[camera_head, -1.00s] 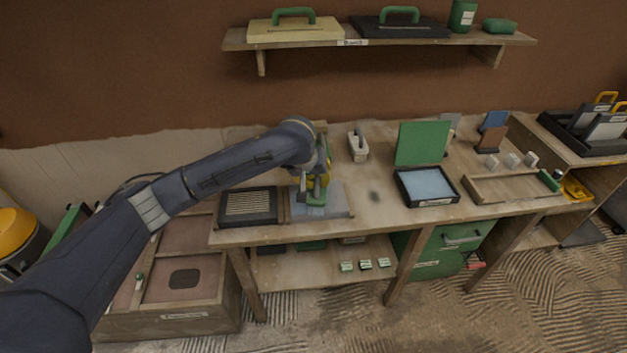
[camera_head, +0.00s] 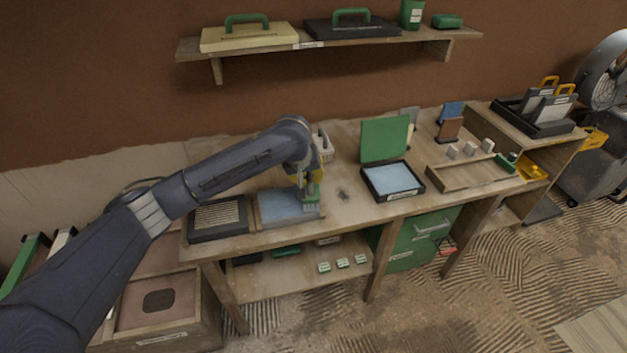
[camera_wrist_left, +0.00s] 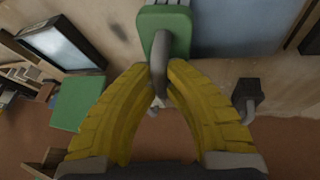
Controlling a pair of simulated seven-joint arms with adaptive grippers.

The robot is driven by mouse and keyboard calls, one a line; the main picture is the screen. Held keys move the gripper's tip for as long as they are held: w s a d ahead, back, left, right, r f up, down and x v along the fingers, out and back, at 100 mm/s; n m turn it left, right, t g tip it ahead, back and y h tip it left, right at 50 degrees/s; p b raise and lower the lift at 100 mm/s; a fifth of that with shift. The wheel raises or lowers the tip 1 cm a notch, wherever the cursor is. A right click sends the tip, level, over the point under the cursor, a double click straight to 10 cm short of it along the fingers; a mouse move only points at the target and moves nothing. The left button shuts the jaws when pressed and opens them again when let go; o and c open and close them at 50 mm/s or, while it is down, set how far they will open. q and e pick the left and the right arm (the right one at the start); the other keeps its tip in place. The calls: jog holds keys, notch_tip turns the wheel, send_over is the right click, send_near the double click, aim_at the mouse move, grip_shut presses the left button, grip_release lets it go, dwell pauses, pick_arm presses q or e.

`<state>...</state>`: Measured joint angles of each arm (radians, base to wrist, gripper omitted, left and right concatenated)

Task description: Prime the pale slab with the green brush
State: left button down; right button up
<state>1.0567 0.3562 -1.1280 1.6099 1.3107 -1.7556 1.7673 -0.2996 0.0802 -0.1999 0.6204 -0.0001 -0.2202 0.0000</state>
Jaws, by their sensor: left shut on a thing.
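My left gripper (camera_head: 308,180) is shut on the green brush (camera_head: 311,201), which points down over the right part of the pale slab (camera_head: 275,208). The slab lies flat on the bench and looks blue-grey. In the left wrist view the yellow fingers (camera_wrist_left: 160,75) close around the brush's grey handle. The green brush head (camera_wrist_left: 165,28) shows there at the left edge of the slab (camera_wrist_left: 240,28). I cannot tell whether the bristles touch it. A black tray with pale blue contents (camera_head: 393,179) stands to the right. My right gripper is not in view.
A dark ribbed tray (camera_head: 219,218) adjoins the slab on the left. A green panel (camera_head: 385,139) stands behind the blue tray. A white handled item (camera_head: 322,146) stands behind my gripper. A wooden tray (camera_head: 470,174) lies further right. The bench between slab and blue tray is mostly clear.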

pick_arm(q)
jog(key=shift+w+a, duration=0.25)
jog(key=shift+w, duration=0.3)
jog(key=shift+s+a, duration=1.25)
jog(key=shift+a, duration=2.6)
jog(key=shift+s+a, duration=1.2)
jog(key=shift+a, duration=2.6)
jog(key=shift+w+d, duration=1.2)
jog(key=shift+d, duration=1.2)
jog(key=shift+w+d, duration=1.15)
jog(key=shift+d, duration=1.3)
jog(key=shift+w+d, duration=1.2)
jog(key=shift+d, duration=1.2)
jog(key=shift+w+d+r, duration=0.15)
jog(key=shift+d, duration=0.1)
jog(key=shift+r, duration=0.75)
jog(key=shift+a+r, duration=0.15)
jog(key=shift+r, duration=2.95)
